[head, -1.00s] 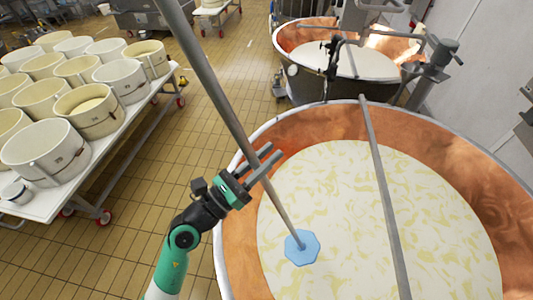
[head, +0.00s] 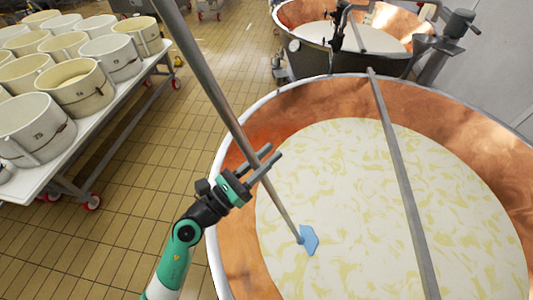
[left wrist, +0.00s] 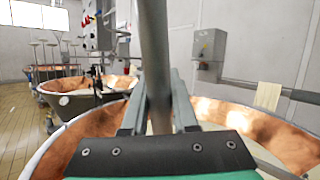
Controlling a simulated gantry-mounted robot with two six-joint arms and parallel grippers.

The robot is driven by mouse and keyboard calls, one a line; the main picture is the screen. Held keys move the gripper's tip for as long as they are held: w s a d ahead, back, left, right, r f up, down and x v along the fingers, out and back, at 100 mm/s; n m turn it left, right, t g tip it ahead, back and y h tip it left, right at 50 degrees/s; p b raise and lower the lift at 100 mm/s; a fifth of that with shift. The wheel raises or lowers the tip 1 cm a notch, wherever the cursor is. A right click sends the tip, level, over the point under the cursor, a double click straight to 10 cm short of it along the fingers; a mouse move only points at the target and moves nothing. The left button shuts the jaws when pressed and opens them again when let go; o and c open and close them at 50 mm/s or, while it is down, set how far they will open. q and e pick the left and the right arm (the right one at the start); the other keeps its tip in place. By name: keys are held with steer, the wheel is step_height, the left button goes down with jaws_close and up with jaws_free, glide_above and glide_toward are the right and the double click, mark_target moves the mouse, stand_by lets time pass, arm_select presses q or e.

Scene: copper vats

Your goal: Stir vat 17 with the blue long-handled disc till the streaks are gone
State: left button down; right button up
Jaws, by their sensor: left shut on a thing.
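My left gripper (head: 264,166) is shut on the grey handle (head: 221,101) of the blue disc tool, over the left rim of the near copper vat (head: 246,125). The handle slants from the upper left down to the blue disc (head: 309,240), which is tilted, at the surface of the pale liquid near its left side. Yellow streaks show across the liquid (head: 400,200). In the left wrist view the handle (left wrist: 155,60) stands upright between the fingers. No vat number is readable. My right gripper is not in view.
A grey bar (head: 397,170) crosses above the near vat. A second copper vat (head: 300,65) stands behind it. A white cart (head: 45,180) with several cream moulds (head: 73,88) stands at the left. Tiled floor (head: 150,165) lies clear between cart and vat.

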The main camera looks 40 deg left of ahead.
arm_select(q)
step_height(320, 180, down, 14)
steer(key=b, duration=1.1)
steer(key=shift+r, duration=0.1)
